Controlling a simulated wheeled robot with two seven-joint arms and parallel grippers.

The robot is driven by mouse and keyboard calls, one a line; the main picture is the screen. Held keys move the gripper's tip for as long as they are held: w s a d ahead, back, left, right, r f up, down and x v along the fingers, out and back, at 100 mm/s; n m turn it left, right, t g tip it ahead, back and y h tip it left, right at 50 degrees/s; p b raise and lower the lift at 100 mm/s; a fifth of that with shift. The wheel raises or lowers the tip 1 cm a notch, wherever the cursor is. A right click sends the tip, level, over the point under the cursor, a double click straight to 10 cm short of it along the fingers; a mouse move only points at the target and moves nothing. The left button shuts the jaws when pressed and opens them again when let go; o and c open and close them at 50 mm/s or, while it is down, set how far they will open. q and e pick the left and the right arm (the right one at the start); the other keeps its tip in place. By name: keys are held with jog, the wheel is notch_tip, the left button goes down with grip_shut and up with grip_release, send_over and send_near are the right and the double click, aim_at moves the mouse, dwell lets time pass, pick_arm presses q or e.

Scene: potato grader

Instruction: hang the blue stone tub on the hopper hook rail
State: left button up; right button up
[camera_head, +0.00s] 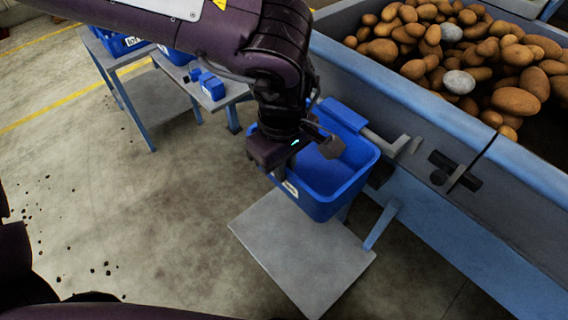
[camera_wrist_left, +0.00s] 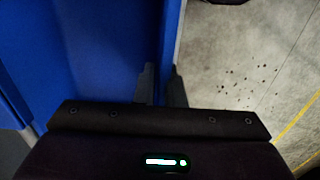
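The blue stone tub (camera_head: 335,190) is upright beside the hopper's side wall (camera_head: 425,120), above a grey platform. My left gripper (camera_head: 292,166) is at the tub's left wall, with one finger on each side of it. In the left wrist view the fingers (camera_wrist_left: 161,88) close on the thin blue wall (camera_wrist_left: 166,45). A grey bar with an upturned end (camera_head: 396,145) is at the tub's far right rim, by the hopper wall; whether the tub hangs on it I cannot tell. My left arm hides part of the tub's far rim. My right gripper is not in view.
The hopper holds many potatoes (camera_head: 515,100) and a few pale stones (camera_head: 459,82). The grey platform (camera_head: 300,250) is below the tub. A side table (camera_head: 228,95) with blue boxes (camera_head: 212,88) is at the upper left. Open floor lies at left.

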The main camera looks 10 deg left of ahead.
pick_arm(q)
jog(key=o, duration=0.4)
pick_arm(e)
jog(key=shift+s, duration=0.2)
pick_arm(q)
notch_tip(320, 180, up, 8)
jog(key=shift+s+f, duration=0.1)
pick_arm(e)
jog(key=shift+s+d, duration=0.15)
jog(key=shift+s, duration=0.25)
